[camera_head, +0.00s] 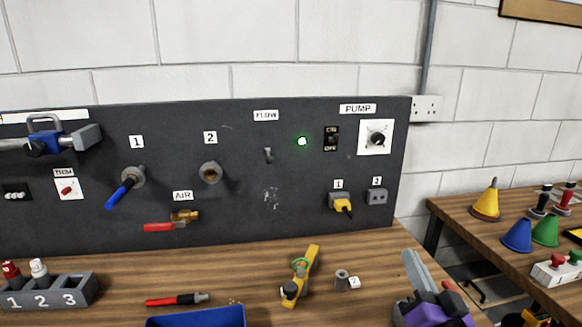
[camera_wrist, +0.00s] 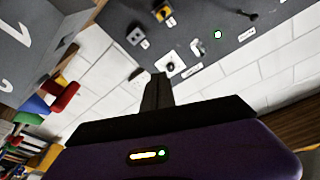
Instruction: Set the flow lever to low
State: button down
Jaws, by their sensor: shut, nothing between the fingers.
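The flow lever (camera_head: 268,154) is a small grey lever on the dark upright panel, under the FLOW label (camera_head: 265,116). It appears to point downward, but it is too small to read its setting; no low mark is legible. In the wrist view a small dark lever (camera_wrist: 246,15) shows near the top, close to a white label. My gripper (camera_head: 416,268) is at the lower right in the head view, purple with grey fingers, well away from the lever. In the wrist view its fingers (camera_wrist: 157,88) are shut together and empty.
A green light (camera_head: 302,141), a switch (camera_head: 331,138) and the pump knob (camera_head: 376,138) are right of the lever. A valve (camera_head: 210,173) is left of it. A yellow tool (camera_head: 301,275) and a blue tray (camera_head: 196,318) are on the bench below. The panel around the lever is clear.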

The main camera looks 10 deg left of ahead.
jog(key=w+a+r+n+g+y+p, duration=0.1)
jog(key=w+a+r+y+p, duration=0.2)
jog(key=r, duration=0.4)
jog(key=w+a+r+g+y, duration=0.1)
jog(key=w+a+r+y, duration=0.15)
jog(key=w+r, duration=0.35)
jog(key=w+a+r+n+g+y+p, duration=0.1)
jog(key=w+a+r+g+y+p, duration=0.15)
jog(key=r, duration=0.65)
jog(key=n+g+y+p, duration=0.2)
jog(key=g, duration=0.3)
send_near(269, 156)
jog(key=w+a, duration=0.2)
jog(key=w, duration=0.3)
jog(key=shift+s+a+f, duration=0.15)
jog(key=shift+a+f, duration=0.3)
jog(key=shift+a, duration=0.3)
jog(key=shift+f, duration=0.15)
